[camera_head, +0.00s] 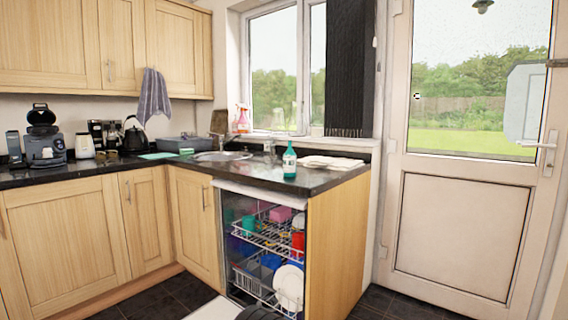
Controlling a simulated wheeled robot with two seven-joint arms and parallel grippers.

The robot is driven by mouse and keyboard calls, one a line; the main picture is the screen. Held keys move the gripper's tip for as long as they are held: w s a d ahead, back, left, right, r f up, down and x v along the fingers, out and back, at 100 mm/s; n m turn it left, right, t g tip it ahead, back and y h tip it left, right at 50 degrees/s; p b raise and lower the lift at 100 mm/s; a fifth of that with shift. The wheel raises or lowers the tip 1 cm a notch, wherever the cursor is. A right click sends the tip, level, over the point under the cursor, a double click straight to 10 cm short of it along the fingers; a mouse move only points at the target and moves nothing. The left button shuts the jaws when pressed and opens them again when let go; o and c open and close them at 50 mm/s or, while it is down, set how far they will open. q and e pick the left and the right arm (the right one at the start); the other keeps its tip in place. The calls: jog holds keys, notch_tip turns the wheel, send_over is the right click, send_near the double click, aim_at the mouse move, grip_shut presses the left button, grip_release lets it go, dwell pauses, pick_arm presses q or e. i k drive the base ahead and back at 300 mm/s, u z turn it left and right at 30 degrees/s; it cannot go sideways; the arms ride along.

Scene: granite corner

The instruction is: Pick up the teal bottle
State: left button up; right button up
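The teal bottle (289,162) stands upright on the dark granite counter (263,184), near its right part and in front of the window. It has a white label and a narrow top. Nothing touches it that I can see. Neither of my grippers shows in the head view.
A folded pale cloth (331,162) lies right of the bottle, and a sink (222,156) is to its left. Below is an open dishwasher (262,245) with loaded racks. A pink spray bottle (242,120) stands on the sill. A glazed door (463,220) is at right.

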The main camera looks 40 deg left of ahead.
aim_at(289, 156)
jog(key=u, duration=0.5)
jog(key=i, duration=0.75)
jog(key=u, duration=0.75)
